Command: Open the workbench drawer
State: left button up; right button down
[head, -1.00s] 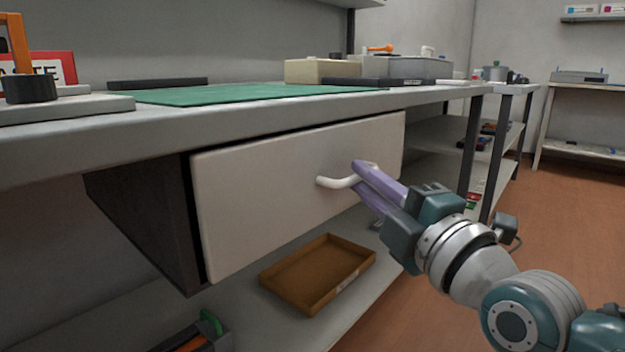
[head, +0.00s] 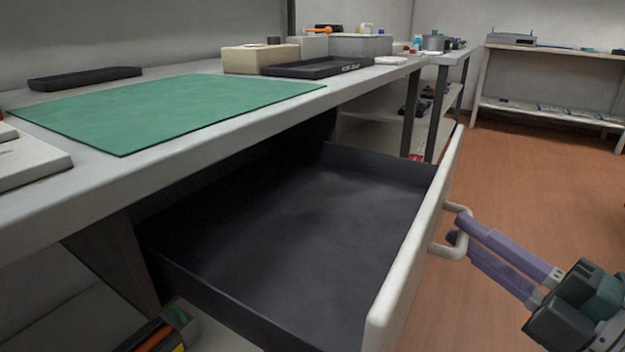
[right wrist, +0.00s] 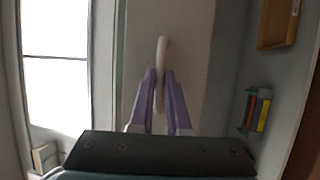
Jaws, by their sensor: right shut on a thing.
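The workbench drawer (head: 300,215) stands pulled well out from under the bench top, and its dark inside looks empty. Its pale front panel (head: 415,250) carries a white bar handle (head: 462,232) on the outer face. My right gripper (head: 458,232) has its purple fingers at the handle, coming from the right. In the right wrist view the two fingers (right wrist: 160,95) close on either side of the handle (right wrist: 161,62). My left gripper is not in view.
The workbench top (head: 215,128) holds a green mat (head: 170,108), a black tray (head: 315,67) and several boxes at the back. A bin with coloured items (head: 170,330) sits below the drawer at left. Open floor (head: 540,160) lies to the right.

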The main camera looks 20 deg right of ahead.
jog(key=s+d, duration=0.1)
jog(key=s, duration=0.1)
jog(key=s+d, duration=0.2)
jog(key=shift+d, duration=0.15)
jog(key=c, duration=0.9)
grip_release()
jog(key=v, duration=1)
jog(key=shift+p, duration=0.3)
